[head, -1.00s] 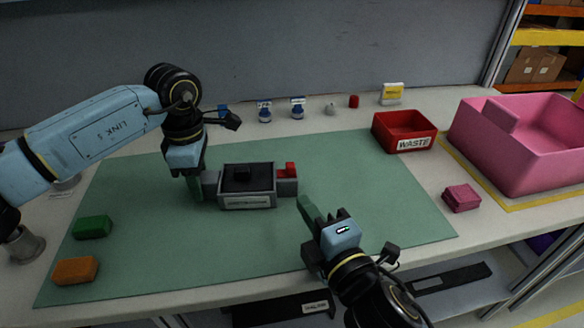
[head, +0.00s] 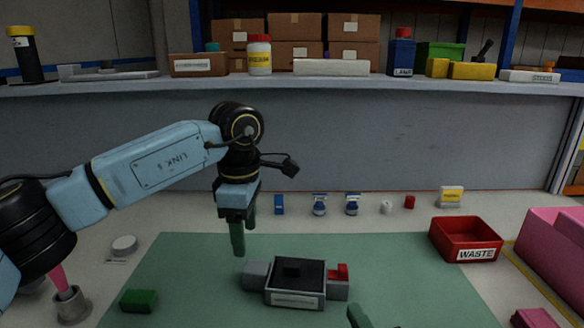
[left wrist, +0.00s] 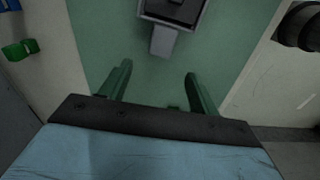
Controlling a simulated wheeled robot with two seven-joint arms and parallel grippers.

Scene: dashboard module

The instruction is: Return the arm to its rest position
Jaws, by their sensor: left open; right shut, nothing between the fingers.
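My left arm comes in from the left in the head view, with the left gripper (head: 244,230) pointing down above the green mat (head: 200,260). It is open and empty, behind and to the left of the dashboard module (head: 294,296). In the left wrist view its two green fingers (left wrist: 156,88) are apart, with the module's grey end block (left wrist: 163,40) ahead and nothing between them. The module is a dark-topped grey box with a red piece (head: 338,272) at its right end. Of my right gripper (head: 358,316), only a green fingertip shows at the bottom edge.
A red WASTE bin (head: 466,240) and a pink crate (head: 550,248) stand at the right. Small bottles (head: 336,205) line the table's back. A green block (head: 139,300) lies at the mat's left.

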